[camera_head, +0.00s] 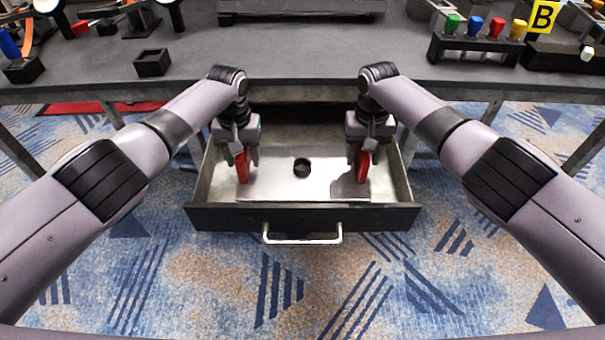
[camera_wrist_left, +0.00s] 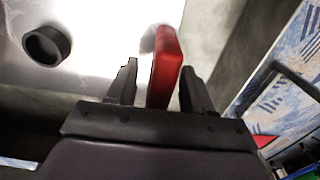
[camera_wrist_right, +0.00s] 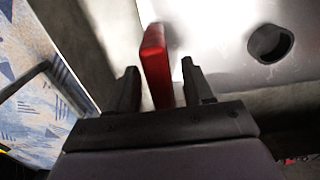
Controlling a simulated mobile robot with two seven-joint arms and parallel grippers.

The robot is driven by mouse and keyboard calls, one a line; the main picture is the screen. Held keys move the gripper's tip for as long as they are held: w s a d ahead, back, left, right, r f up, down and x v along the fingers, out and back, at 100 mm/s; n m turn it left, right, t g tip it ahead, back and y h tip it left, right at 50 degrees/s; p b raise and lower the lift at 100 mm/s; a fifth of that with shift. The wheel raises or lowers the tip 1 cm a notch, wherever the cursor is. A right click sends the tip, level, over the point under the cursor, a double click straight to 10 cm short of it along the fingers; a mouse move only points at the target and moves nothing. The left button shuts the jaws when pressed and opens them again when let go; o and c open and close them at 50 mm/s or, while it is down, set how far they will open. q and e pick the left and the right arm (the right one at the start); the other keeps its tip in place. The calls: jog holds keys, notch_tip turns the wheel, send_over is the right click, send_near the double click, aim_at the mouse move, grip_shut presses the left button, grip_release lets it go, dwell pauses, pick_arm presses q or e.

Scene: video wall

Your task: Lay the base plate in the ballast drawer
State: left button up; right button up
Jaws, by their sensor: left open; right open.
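The base plate (camera_head: 300,185) is a flat silver sheet with a black ring (camera_head: 301,167) near its middle and a red upright handle at each side. It lies within the walls of the open ballast drawer (camera_head: 302,216); whether it touches the floor all over I cannot tell. My left gripper (camera_head: 243,165) is open around the left red handle (camera_wrist_left: 166,68), with a finger on each side and gaps showing. My right gripper (camera_head: 361,165) is open around the right red handle (camera_wrist_right: 156,66), also with gaps. The grippers hide parts of the handles.
The drawer is pulled out below the grey table (camera_head: 300,50), with a silver handle (camera_head: 302,237) at its front. On the table are a black open box (camera_head: 152,63) and a rack of coloured pieces (camera_head: 475,45) at right. Patterned carpet lies in front.

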pick_arm(q)
notch_tip(320, 180, up, 12)
jog(key=shift+f, duration=0.15)
pick_arm(e)
notch_tip(320, 180, up, 12)
dwell(0.6)
pick_arm(q)
jog(key=shift+s, duration=0.1)
pick_arm(e)
jog(key=shift+s, duration=0.1)
dwell(0.3)
